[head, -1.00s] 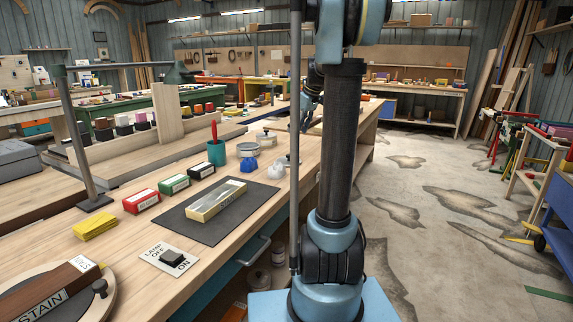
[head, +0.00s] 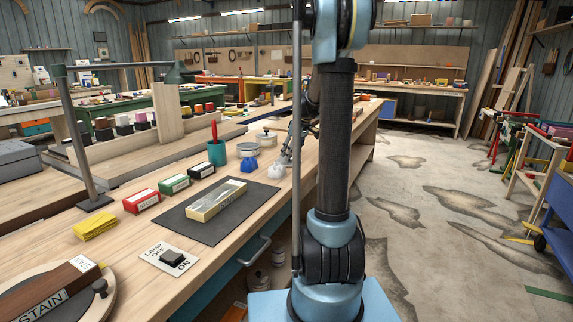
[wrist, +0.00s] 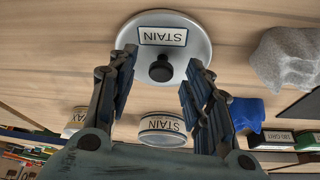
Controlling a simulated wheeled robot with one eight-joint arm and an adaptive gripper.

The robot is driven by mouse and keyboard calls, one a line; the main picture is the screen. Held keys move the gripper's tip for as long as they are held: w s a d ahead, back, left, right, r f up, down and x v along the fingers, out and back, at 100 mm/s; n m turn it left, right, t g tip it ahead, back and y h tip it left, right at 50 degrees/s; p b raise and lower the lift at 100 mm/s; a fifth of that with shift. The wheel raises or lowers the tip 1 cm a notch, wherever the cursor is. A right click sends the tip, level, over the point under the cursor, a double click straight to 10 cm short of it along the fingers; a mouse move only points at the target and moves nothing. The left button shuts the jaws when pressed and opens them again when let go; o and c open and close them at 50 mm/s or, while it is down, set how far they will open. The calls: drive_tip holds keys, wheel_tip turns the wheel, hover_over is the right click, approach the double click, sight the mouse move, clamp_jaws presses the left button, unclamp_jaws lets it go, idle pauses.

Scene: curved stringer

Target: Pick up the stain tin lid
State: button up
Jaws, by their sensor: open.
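The stain tin lid (wrist: 187,58) is a grey-white disc with a STAIN label and a dark round knob, lying on the bench in the wrist view. My gripper (wrist: 160,78) is open and empty, with its two fingers on either side of the knob and overlapping the lid's edges in the picture. Whether they touch it I cannot tell. The stain tin (wrist: 162,130), with a STAIN label, stands beside the lid; it also shows in the head view (head: 247,149). In the head view my gripper (head: 286,158) is low over the bench, and I cannot make out the lid there.
A blue rag (wrist: 245,110) and a grey-white rag (wrist: 287,60) lie near the lid. A wax tin (wrist: 74,122) stands beyond the stain tin. A teal cup (head: 216,152), small boxes (head: 174,184) and a dark mat (head: 210,229) occupy the nearer bench.

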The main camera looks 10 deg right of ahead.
drive_tip(key=shift+w+a+f, duration=0.1)
drive_tip(key=shift+f, duration=0.4)
clamp_jaws()
drive_tip(key=shift+r, duration=0.1)
